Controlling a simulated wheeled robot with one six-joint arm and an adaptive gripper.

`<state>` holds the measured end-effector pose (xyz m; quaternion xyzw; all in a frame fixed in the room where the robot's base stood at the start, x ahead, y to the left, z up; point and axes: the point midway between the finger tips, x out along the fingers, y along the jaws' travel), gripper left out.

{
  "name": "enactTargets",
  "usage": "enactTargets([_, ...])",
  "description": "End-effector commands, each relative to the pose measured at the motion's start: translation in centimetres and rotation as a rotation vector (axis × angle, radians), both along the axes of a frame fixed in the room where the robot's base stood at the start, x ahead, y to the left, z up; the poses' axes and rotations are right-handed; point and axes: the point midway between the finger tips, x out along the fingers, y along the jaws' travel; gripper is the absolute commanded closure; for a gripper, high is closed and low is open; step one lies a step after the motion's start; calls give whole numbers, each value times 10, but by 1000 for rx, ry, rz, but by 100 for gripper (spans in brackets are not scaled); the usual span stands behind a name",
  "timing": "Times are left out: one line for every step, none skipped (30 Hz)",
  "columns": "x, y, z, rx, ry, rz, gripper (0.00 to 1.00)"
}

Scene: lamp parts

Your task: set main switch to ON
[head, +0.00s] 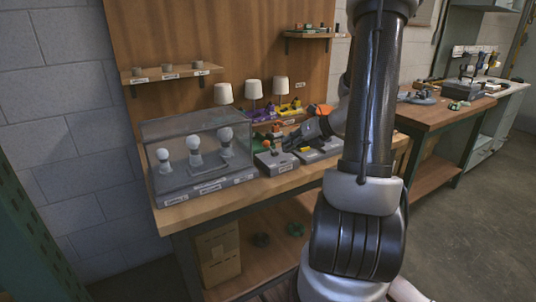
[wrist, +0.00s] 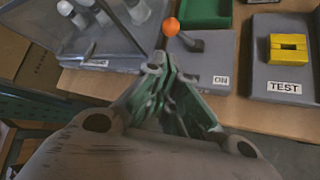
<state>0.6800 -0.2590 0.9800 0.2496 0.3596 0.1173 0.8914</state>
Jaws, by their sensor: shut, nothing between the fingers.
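The main switch is a grey box (wrist: 210,58) on the workbench, with a white ON label on the right part of its front side. Its lever ends in an orange ball knob (wrist: 171,27) and leans left in the wrist view, away from the ON label. The box (head: 276,166) and the knob (head: 267,145) also show in the head view. My gripper (wrist: 160,62) is shut and empty. Its fingertips are just below the knob in the wrist view, and I cannot tell whether they touch it. The gripper hides the left part of the box.
A clear case with bulbs (head: 195,155) stands close to the left of the switch. A grey TEST box (wrist: 285,62) with a yellow block is at its right. A green tray (wrist: 205,12) lies behind. Lamps with white shades (head: 253,90) stand further back.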

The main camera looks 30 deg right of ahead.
Motion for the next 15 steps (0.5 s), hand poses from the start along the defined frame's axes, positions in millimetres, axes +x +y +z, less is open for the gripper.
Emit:
enactTargets([0,0,0,17,10,-13,100])
enactTargets([0,0,0,24,14,-19,100])
enactTargets([0,0,0,31,18,-24,100])
enactTargets([0,0,0,34,20,-27,100])
enactTargets([0,0,0,36,21,-28,100])
enactTargets([0,0,0,36,21,-28,100])
enactTargets([-1,1,0,36,21,-28,100])
enactTargets([-1,1,0,35,22,-27,100])
enactTargets([-1,1,0,34,21,-26,100])
enactTargets([-1,1,0,34,21,-26,100])
enactTargets([-1,1,0,34,21,-26,100])
enactTargets([0,1,0,34,20,-25,100])
enactTargets([0,1,-1,34,20,-25,100])
enactTargets([1,2,-1,34,21,-25,100])
enactTargets([2,3,-3,33,22,-24,100])
